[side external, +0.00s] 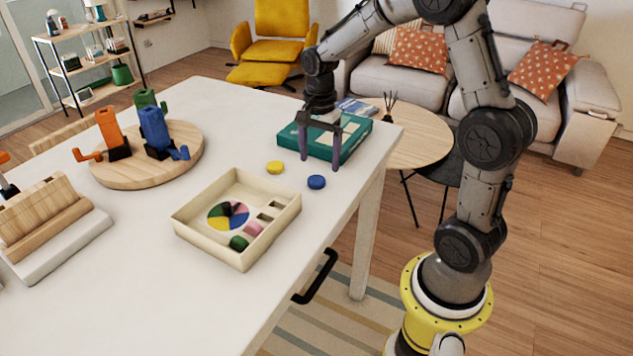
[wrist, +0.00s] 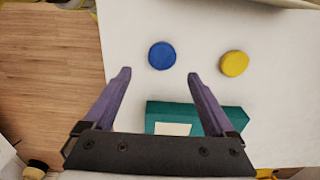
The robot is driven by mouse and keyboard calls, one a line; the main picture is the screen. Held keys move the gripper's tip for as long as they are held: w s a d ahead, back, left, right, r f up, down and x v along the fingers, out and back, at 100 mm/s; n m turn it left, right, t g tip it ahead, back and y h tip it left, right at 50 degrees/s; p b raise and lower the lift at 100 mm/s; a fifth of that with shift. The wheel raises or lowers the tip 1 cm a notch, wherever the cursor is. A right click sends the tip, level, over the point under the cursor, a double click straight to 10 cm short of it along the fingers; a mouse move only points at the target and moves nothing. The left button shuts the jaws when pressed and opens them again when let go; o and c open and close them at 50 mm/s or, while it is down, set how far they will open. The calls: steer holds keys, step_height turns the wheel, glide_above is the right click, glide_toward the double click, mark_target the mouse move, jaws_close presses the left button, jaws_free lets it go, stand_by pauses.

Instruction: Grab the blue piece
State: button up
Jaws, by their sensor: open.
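The blue piece (side external: 316,182) is a small round disc lying on the white table near its right edge. In the wrist view my gripper (wrist: 160,72) is open and does not touch the blue piece.
A yellow piece (side external: 275,168) lies near the blue one. A teal box (side external: 350,147) stands close behind my fingers. A cream tray (side external: 185,222) with a coloured wheel and slots is nearer the camera. A round wooden board (side external: 110,178) bears coloured figures. Bare table surrounds the blue piece.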

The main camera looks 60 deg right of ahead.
mark_target(318, 178)
steer(key=f, duration=0.5)
steer(key=shift+w+a, duration=0.15)
steer(key=shift+a, duration=0.05)
steer(key=shift+r, duration=0.1)
steer(key=c, duration=1.4)
steer(key=shift+r, duration=0.1)
